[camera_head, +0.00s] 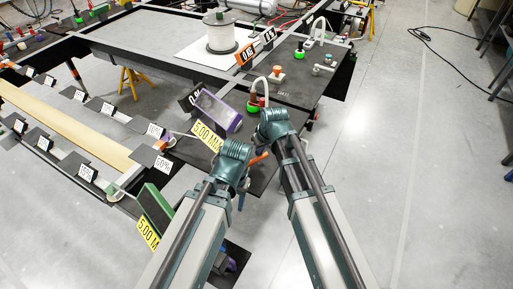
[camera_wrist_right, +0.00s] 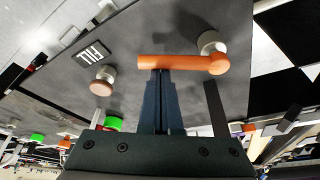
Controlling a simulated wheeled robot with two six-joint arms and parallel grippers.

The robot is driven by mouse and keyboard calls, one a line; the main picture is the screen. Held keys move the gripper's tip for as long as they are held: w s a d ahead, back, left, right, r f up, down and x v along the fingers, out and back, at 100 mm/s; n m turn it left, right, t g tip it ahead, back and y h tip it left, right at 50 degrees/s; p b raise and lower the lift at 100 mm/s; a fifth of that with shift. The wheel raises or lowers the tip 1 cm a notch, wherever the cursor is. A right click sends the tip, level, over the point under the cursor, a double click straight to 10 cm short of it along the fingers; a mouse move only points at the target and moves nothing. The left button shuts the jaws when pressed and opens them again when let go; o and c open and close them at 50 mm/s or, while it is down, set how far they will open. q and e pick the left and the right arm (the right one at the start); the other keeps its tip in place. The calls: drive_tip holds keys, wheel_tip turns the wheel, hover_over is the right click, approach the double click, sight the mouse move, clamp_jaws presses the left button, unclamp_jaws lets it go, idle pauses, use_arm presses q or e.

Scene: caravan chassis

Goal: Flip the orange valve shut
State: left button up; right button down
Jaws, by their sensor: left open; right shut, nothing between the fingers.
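The orange valve handle (camera_wrist_right: 183,63) is a long bar with a rounded end. It lies crosswise in the right wrist view, next to a pale round fitting (camera_wrist_right: 208,40) on a dark grey plate. My right gripper (camera_wrist_right: 162,76) is shut and empty, its fingers reaching the bar's near edge; I cannot tell if they touch. In the head view my right gripper (camera_head: 272,122) is over the panel's near end. My left gripper (camera_head: 235,152) is open, lower and to the left. A small orange piece (camera_head: 258,158) shows between the grippers; I cannot tell if it is the valve.
A plate with the word FILL (camera_wrist_right: 92,53) and a salmon knob (camera_wrist_right: 102,84) are beside the handle. A red and green fitting (camera_head: 256,103) stands close to my right gripper. A yellow 5.00 MM sign (camera_head: 206,136) is left of my left gripper.

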drive_tip(key=s+m, duration=0.1)
drive_tip(key=s+d+m+h, duration=0.1)
drive_tip(key=m, duration=0.1)
drive_tip(key=shift+s+d+m, duration=0.1)
drive_tip(key=shift+m, duration=0.2)
drive_tip(key=s+m, duration=0.1)
drive_tip(key=s+m+h, duration=0.1)
drive_tip(key=m, duration=0.1)
drive_tip(key=shift+d+m, duration=0.2)
drive_tip(key=shift+m, duration=0.1)
drive_tip(key=shift+s+h, duration=0.25)
drive_tip(key=shift+h, duration=0.05)
use_arm(q)
drive_tip(key=shift+s, duration=0.35)
use_arm(e)
drive_tip(key=shift+s+a, duration=0.15)
drive_tip(key=shift+s, duration=0.75)
use_arm(q)
drive_tip(key=shift+s, duration=0.1)
use_arm(e)
drive_tip(key=shift+s, duration=0.15)
